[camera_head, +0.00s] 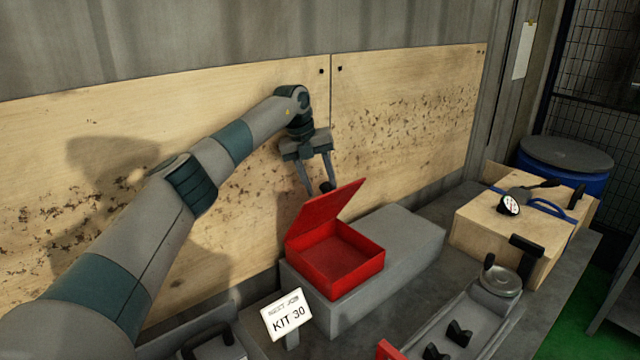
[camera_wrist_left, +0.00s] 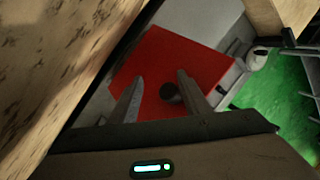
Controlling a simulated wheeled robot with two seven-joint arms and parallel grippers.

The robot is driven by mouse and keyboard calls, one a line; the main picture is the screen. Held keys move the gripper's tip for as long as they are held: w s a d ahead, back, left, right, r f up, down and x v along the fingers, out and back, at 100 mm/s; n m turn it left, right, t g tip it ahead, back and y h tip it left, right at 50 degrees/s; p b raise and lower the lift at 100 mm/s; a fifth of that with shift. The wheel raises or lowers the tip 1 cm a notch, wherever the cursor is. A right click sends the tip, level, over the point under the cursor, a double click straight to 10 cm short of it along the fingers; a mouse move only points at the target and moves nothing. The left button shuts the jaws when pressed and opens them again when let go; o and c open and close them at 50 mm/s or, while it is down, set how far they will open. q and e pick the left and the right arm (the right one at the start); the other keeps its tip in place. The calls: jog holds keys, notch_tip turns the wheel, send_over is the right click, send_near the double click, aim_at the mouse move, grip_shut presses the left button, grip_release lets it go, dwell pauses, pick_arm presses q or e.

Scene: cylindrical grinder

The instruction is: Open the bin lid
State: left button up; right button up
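The red bin (camera_head: 345,268) sits on a grey block, and its inside is open to view. Its red lid (camera_head: 325,208) stands raised, tilted up from the bin's back edge. In the left wrist view the lid's red face (camera_wrist_left: 190,55) fills the middle, with a dark round knob (camera_wrist_left: 172,94) on it. My left gripper (camera_head: 318,188) is behind the lid, fingers pointing down at it. In the left wrist view its two fingers (camera_wrist_left: 158,86) are apart, with the knob between them and gaps visible. Whether a finger touches the lid is unclear. My right gripper is out of view.
The grey block (camera_head: 405,235) has free room right of the bin. A KIT 30 sign (camera_head: 287,316) stands in front. A wooden box (camera_head: 505,225) with a gauge and blue cable is at right. A metal fixture (camera_head: 470,320) lies front right. A wooden wall panel (camera_head: 400,120) is close behind.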

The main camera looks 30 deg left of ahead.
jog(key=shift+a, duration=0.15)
pick_arm(q)
jog(key=shift+r, duration=0.1)
jog(key=d+r+b, duration=0.7)
jog(key=d+r, duration=0.3)
jog(key=d, duration=0.1)
jog(key=shift+s+d+r, duration=0.35)
jog(key=shift+s+r, duration=0.05)
jog(key=shift+s, duration=0.05)
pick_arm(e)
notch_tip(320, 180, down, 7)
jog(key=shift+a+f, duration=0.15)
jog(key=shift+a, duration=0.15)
pick_arm(q)
jog(key=shift+f, duration=0.1)
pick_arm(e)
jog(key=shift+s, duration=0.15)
